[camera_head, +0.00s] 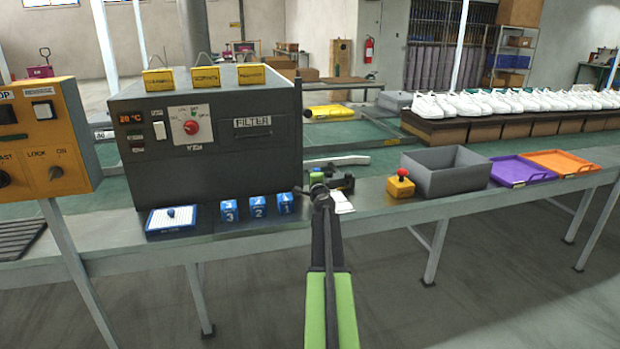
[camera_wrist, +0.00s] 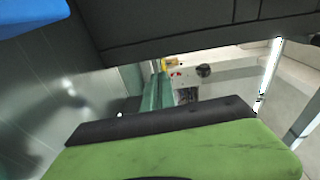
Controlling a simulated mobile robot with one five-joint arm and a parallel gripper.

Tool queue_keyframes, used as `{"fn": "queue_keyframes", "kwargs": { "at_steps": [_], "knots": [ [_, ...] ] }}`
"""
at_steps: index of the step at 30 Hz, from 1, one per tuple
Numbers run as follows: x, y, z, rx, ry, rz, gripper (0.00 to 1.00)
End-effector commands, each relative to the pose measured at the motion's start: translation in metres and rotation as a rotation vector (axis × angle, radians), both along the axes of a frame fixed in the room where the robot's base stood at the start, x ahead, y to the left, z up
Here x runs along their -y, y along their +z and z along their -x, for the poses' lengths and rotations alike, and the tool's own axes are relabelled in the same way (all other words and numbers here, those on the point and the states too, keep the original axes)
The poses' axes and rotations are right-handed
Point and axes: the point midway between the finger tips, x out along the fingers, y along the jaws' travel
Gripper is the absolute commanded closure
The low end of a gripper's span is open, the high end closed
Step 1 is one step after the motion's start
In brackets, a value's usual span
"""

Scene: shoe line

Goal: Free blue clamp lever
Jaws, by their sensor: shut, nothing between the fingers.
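My gripper (camera_head: 318,182) is at the middle of the steel table, just right of the blue block marked 1 (camera_head: 286,204). It is shut with nothing in it. In the wrist view a green and black part of it (camera_wrist: 165,145) fills the lower half. A blue thing (camera_wrist: 30,17) is cut off at the top left there; I cannot tell which thing it is. I cannot make out a blue clamp lever for certain in either view; my gripper and wrist hide part of the table.
A dark oven-like box (camera_head: 215,165) stands left of my gripper. Blue blocks 3 (camera_head: 229,211) and 2 (camera_head: 258,207) and a white-and-blue tray (camera_head: 158,228) stand before it. A yellow button box (camera_head: 400,187) and a grey bin (camera_head: 460,180) stand to the right.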

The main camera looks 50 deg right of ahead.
Motion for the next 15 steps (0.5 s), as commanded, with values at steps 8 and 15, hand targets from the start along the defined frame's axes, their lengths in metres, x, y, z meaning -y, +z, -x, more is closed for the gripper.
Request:
{"fn": "queue_keyframes", "kwargs": {
  "at_steps": [8,15],
  "knots": [
    [-0.018,0.001,0.01,0.0,0.002,0.0,1.0],
    [-0.071,0.004,0.021,0.0,0.003,0.0,1.0]
  ]
}}
